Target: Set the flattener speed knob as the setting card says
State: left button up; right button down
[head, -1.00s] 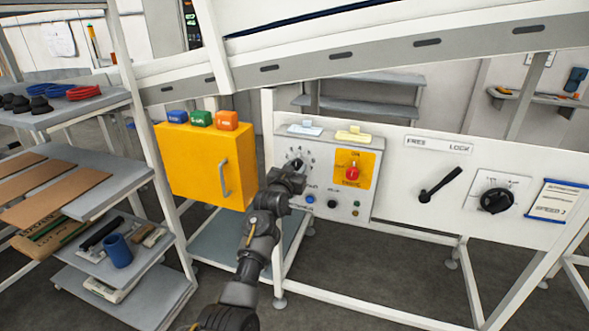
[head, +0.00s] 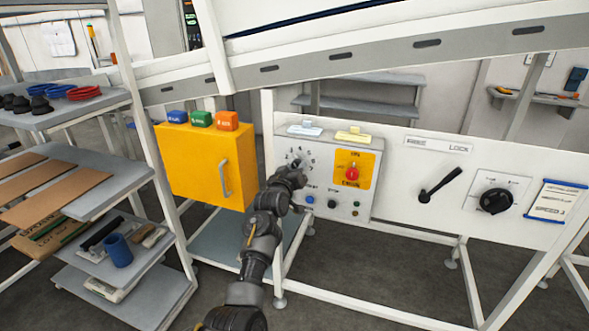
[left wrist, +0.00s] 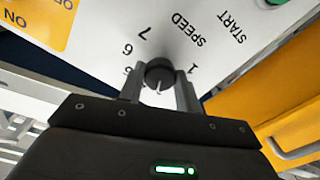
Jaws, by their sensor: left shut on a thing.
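The speed knob (left wrist: 160,74) is a dark round knob on the white control panel (head: 347,206). The left wrist view shows it upside down, with the word SPEED and the figures 1, 6 and 7 around it. A pale mark on the knob faces the bottom of that picture. My left gripper (left wrist: 160,92) is shut on the knob, one finger on each side; the gripper (head: 294,172) hides part of the dial in the head view. The setting card (head: 557,202), blue-edged, hangs at the far right; it reads SPEED and a figure too small to be sure of. My right gripper is out of view.
A red switch (head: 351,173) on a yellow plate is right of the dial. A black lever (head: 440,185) and another black knob (head: 496,200) are farther right. A yellow box (head: 205,165) with a handle stands close on the left.

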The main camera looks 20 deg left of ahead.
pick_arm(q)
jog(key=shift+n, duration=1)
jog(key=o, duration=1)
jog(key=shift+c, duration=0.2)
jog(key=shift+s, duration=0.1)
